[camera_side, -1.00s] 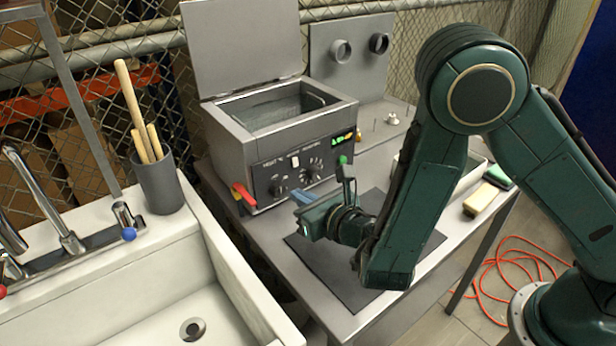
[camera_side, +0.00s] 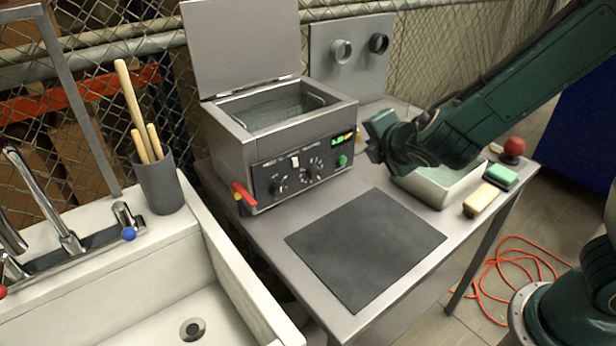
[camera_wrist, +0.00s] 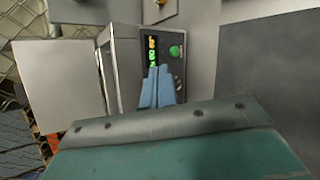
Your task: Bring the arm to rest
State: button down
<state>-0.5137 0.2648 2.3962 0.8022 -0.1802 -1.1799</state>
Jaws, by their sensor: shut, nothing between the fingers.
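My green arm reaches in from the right of the side view. My gripper (camera_side: 372,146) is in the air at the right front of the tank, above the table. In the wrist view my gripper's blue fingers (camera_wrist: 157,88) are together with nothing between them, in front of the tank's control panel. The metal tank (camera_side: 275,140) stands with its lid (camera_side: 243,45) raised and liquid inside. Its panel has knobs, a lit display and a green button (camera_side: 342,160). The finger tips are partly hard to make out in the side view.
A dark mat (camera_side: 365,250) lies bare on the table. A white tray (camera_side: 440,190) is under my arm, with a cream block (camera_side: 481,200), a green-topped block (camera_side: 500,177) and a red knob (camera_side: 513,148) to its right. A sink (camera_side: 165,280) and a cup of sticks (camera_side: 160,185) are at left.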

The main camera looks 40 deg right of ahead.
jog(key=s+d+r+m+g+y, duration=0.1)
jog(key=s+r+m, duration=0.2)
jog(key=s+m, duration=0.3)
jog(key=s+r+m+g+y, duration=0.2)
jog(key=s+m, duration=0.4)
jog(key=s, duration=0.4)
jog(key=s+d+r+m+g+y, duration=0.1)
jog(key=s+r+m, duration=0.3)
jog(key=s, duration=0.4)
jog(key=shift+s+d+m+g+y, duration=0.35)
jog(key=shift+m+y, duration=0.25)
jog(key=shift+m, duration=0.3)
